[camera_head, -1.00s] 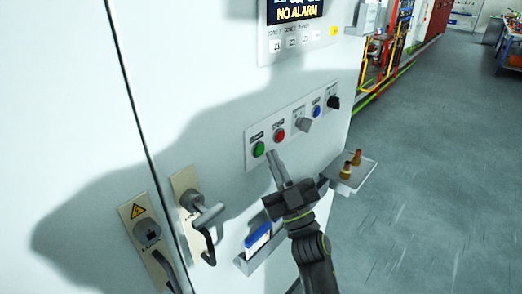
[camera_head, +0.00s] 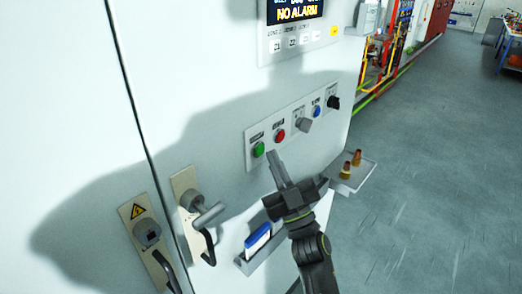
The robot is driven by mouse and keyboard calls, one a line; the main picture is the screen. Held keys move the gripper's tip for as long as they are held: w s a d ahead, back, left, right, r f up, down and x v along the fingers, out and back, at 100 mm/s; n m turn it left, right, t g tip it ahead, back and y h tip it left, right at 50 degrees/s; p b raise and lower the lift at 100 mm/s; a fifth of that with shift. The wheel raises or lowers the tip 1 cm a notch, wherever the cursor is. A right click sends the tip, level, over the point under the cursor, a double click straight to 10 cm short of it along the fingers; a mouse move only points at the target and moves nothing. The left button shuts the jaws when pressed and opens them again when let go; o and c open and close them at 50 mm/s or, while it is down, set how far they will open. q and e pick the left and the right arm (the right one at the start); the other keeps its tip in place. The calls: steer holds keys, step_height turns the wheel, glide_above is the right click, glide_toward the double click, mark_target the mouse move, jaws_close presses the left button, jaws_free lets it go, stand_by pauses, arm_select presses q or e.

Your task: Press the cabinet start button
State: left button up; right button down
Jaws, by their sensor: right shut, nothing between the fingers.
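The white cabinet (camera_head: 200,85) fills the left and middle of the view. Its button panel carries a green button (camera_head: 259,149) at the left end, a red button (camera_head: 280,135) beside it, a grey selector knob (camera_head: 304,125), a blue button (camera_head: 317,111) and a black knob (camera_head: 333,102). The labels are too small to read. My right gripper (camera_head: 271,155) is shut and empty. Its fingertips are just right of and slightly below the green button; whether they touch the panel cannot be told. My left gripper is not in view.
A display (camera_head: 294,10) above reads "NO ALARM". Door handles (camera_head: 203,222) and a lock plate (camera_head: 147,232) are at lower left. A holder with a blue-edged item (camera_head: 258,238) sits left of my arm, a small shelf (camera_head: 350,183) right of it. Grey floor (camera_head: 440,180) is open at right.

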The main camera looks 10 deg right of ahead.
steer(key=shift+w+a, duration=0.1)
stand_by(0.7)
steer(key=shift+w+a, duration=0.15)
steer(key=shift+w, duration=0.1)
steer(key=shift+w+a, duration=0.3)
steer(key=shift+w, duration=0.05)
stand_by(0.9)
steer(key=shift+s+d, duration=0.1)
steer(key=shift+s+d+p, duration=0.45)
steer(key=shift+s+p, duration=0.05)
steer(key=shift+s, duration=0.15)
steer(key=s+d+p, duration=0.1)
steer(key=s, duration=0.1)
steer(key=s+d, duration=0.2)
steer(key=shift+p, duration=0.35)
